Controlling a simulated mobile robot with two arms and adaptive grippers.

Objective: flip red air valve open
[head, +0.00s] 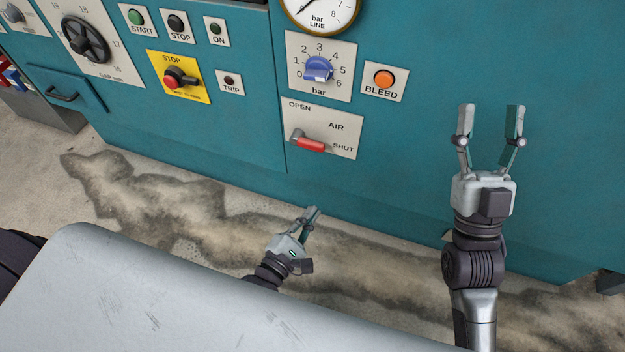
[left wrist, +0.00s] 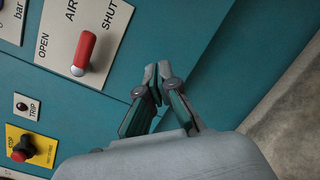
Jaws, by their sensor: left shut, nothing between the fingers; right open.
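The red air valve lever (head: 308,144) is on a white plate (head: 343,127) marked OPEN, AIR and SHUT, on the teal cabinet. The lever's red handle lies toward the SHUT label, its grey pivot at the left. It also shows in the left wrist view (left wrist: 84,50), left of the fingers. My left gripper (head: 312,212) is below the plate in the head view, apart from the lever. Its fingertips (left wrist: 157,71) are together with nothing between them. My right gripper (head: 490,107) is open and empty, in front of the cabinet, well right of the plate.
Above the valve plate are a blue bar knob (head: 318,68) and an orange BLEED button (head: 383,78). A red emergency stop (head: 176,78) on yellow is at left. A pale grey surface (head: 180,290) fills the lower left. Stained concrete floor (head: 140,195) runs below the cabinet.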

